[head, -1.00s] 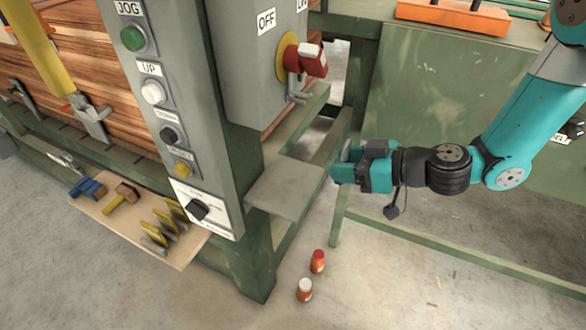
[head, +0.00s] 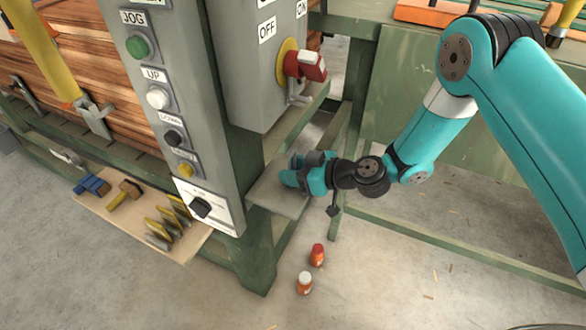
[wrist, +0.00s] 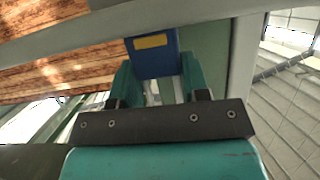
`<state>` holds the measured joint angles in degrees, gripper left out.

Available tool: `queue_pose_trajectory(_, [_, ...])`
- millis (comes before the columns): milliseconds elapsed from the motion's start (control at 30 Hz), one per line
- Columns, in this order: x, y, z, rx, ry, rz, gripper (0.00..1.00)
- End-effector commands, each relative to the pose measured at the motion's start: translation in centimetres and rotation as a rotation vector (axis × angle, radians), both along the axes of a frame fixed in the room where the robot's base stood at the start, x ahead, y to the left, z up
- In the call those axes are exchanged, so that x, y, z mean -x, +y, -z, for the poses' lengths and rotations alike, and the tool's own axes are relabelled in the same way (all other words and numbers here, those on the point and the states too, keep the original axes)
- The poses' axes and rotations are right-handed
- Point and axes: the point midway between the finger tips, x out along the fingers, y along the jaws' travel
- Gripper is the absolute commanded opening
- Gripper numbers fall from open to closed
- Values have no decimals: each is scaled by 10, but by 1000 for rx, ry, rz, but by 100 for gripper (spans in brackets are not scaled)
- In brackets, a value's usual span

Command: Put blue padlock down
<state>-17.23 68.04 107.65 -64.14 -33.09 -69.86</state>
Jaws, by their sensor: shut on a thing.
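The blue padlock (wrist: 153,58) has a yellow label and shows between the fingers of my gripper (wrist: 156,72) in the wrist view. Pale metal below its body, likely the shackle, lies between the fingers. My gripper (head: 292,172) is shut on it. In the head view the gripper is over or beside the small grey shelf (head: 262,194), under the grey switch box. The padlock cannot be made out in the head view, and I cannot tell whether it touches the shelf.
The red switch handle (head: 306,66) is above my gripper. A wooden board (head: 170,243) at the left holds a blue tool, a brush and several yellow-and-grey pieces. Two small orange bottles (head: 304,284) (head: 317,255) stand on the floor. A green frame is behind my arm.

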Motion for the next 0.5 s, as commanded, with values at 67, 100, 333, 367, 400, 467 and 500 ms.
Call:
queue_pose_trajectory(67, [-1,3,2,-1,-2,-2,12])
queue_pose_trajectory(100, [-1,3,2,-1,-2,-1,12])
queue_pose_trajectory(333, [-1,3,4,-1,-2,-2,12])
queue_pose_trajectory(367, [-1,3,5,-1,-2,-2,12])
queue_pose_trajectory(400, [-1,3,6,-1,-2,-2,12])
queue_pose_trajectory(467, [-1,3,5,0,-2,-2,54])
queue_pose_trajectory(500, [-1,3,5,0,-2,-2,63])
